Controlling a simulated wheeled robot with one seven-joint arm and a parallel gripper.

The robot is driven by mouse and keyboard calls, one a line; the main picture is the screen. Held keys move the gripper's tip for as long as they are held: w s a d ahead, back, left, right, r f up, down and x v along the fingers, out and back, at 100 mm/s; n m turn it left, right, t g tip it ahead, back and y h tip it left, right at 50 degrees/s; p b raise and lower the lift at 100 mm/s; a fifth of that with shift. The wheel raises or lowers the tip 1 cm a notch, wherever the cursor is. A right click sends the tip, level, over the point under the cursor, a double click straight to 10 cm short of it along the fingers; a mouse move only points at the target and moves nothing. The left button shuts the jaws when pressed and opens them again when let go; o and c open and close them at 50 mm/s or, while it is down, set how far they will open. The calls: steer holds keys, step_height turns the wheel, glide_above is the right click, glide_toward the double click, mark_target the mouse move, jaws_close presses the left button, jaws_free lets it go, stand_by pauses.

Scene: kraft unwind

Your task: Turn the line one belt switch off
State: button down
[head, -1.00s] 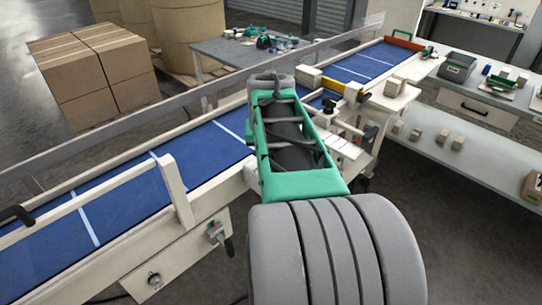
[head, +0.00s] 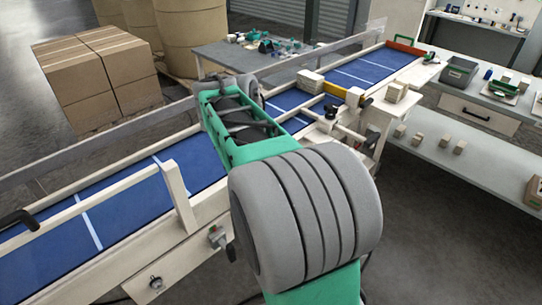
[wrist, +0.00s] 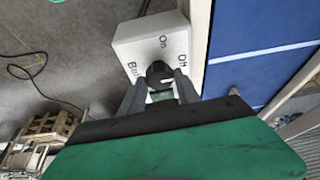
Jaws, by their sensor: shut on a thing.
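Which way the knob points cannot be made out. The blue conveyor belt (wrist: 262,72) lies to the right of the box. In the head view the belt (head: 125,205) runs from lower left to upper right, and my own arm hides my gripper and the box.
White rails (head: 95,200) edge the conveyor. Another control with a dark handle (head: 217,237) and a round knob (head: 155,282) sit on its near side. Cardboard boxes (head: 98,80) stand behind. A side bench (head: 470,150) is at right. Grey floor is open at lower right.

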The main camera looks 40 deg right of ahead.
stand_by(0.4)
steer(key=c, duration=0.9)
jaws_free()
steer(key=p+v, duration=0.1)
steer(key=v, duration=0.6)
steer(key=shift+a+r, duration=0.2)
steer(key=shift+r, duration=0.2)
